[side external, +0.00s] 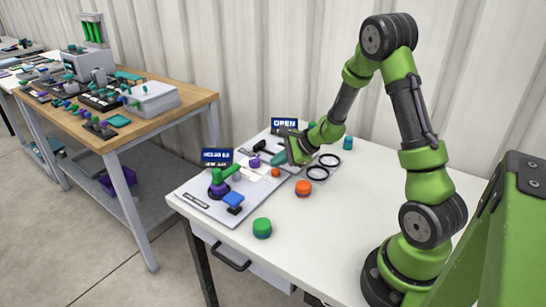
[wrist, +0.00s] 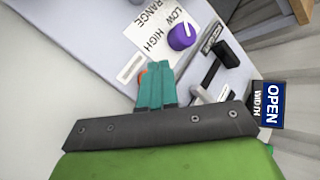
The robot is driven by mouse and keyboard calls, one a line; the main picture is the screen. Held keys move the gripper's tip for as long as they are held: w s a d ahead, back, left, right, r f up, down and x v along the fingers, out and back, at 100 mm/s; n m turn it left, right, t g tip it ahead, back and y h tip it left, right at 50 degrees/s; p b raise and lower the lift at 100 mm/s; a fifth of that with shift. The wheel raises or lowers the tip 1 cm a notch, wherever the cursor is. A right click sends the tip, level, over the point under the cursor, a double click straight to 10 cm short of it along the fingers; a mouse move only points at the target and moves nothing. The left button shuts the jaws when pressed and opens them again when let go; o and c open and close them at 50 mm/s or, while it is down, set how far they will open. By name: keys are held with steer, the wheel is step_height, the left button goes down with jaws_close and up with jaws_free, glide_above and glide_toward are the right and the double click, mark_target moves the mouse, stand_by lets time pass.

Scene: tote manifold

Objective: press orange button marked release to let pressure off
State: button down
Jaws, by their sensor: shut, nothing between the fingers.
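A small orange button (side external: 275,173) sits on the light grey panel (side external: 214,212), just below my gripper in the side view. In the wrist view the orange button (wrist: 142,75) is mostly hidden behind the left edge of the fingers; no release marking is readable. My gripper (side external: 279,158) has teal fingers, shut together and empty, over the panel. In the wrist view the shut gripper (wrist: 155,66) points at the panel beside the button; I cannot tell whether it touches.
A purple knob (wrist: 182,37) and black lever (wrist: 222,62) stand near the fingers. An OPEN sign (side external: 284,126) stands behind. On the panel are a green-handled valve (side external: 219,180) and blue part (side external: 233,199).

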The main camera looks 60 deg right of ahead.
mark_target(279, 173)
steer(key=shift+r, duration=0.15)
steer(key=shift+r, duration=2.5)
steer(key=shift+s+a+f, duration=0.1)
steer(key=shift+s+a, duration=0.05)
steer(key=s+a+r+n+g, duration=0.1)
steer(key=s+a+r+n, duration=1.4)
steer(key=s+a+n, duration=0.3)
steer(key=a+n, duration=0.1)
steer(key=n, duration=0.1)
steer(key=shift+s+r+n+g, duration=0.15)
steer(key=shift+s+n+g, duration=0.15)
steer(key=shift+s+g, duration=0.1)
